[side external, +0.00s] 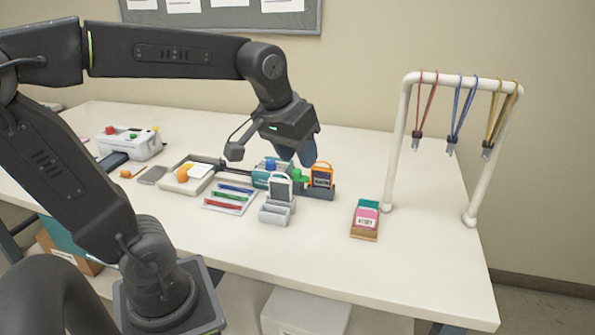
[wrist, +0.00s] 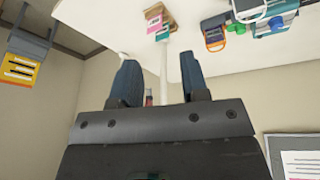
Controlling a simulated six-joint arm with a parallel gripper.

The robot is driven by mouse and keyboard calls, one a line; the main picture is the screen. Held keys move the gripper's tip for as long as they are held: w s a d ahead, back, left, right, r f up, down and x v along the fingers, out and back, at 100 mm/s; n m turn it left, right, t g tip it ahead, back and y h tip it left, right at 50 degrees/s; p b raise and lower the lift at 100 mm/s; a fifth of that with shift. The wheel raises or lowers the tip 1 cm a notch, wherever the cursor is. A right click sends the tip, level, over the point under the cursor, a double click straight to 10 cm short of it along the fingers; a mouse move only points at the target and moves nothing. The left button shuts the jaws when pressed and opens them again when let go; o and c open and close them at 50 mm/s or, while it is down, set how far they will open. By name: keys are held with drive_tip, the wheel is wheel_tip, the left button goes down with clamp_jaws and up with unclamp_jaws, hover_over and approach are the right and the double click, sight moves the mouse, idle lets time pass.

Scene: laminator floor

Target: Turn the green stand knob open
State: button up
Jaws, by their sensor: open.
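The green stand knob (side external: 299,176) sits on the table between a grey-faced badge and an orange-framed badge (side external: 321,177). It also shows in the wrist view as a green round shape (wrist: 277,22) at the top right. My gripper (side external: 298,157) hangs just above and behind the knob in the side view, apart from it as far as I can tell. Its blue fingers (wrist: 160,75) are spread with nothing held between them. Whether the knob is turned open or shut cannot be told. The stand's body is partly hidden by the badges.
A grey-faced badge stands in a grey holder (side external: 277,212) in front. Colored strips (side external: 229,198), a tray (side external: 175,189) and a white button box (side external: 130,143) lie left. A card stack (side external: 366,220) and white lanyard rack (side external: 400,130) stand right. The front table is clear.

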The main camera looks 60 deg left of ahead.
drive_tip(key=shift+o, duration=1.3)
drive_tip(key=w+a+n+g, duration=0.1)
drive_tip(key=w+a+n, duration=0.2)
drive_tip(key=w+a, duration=0.3)
drive_tip(key=shift+w+n, duration=0.15)
drive_tip(key=shift+n, duration=0.15)
drive_tip(key=n+g, duration=0.3)
drive_tip(key=n, duration=0.7)
hover_over(297, 170)
wheel_tip(297, 170, down, 10)
drive_tip(key=shift+h, duration=0.4)
wheel_tip(297, 170, down, 13)
drive_tip(key=shift+f, duration=0.1)
drive_tip(key=shift+c, duration=0.5)
drive_tip(key=c, duration=0.8)
drive_tip(key=shift+c, duration=0.2)
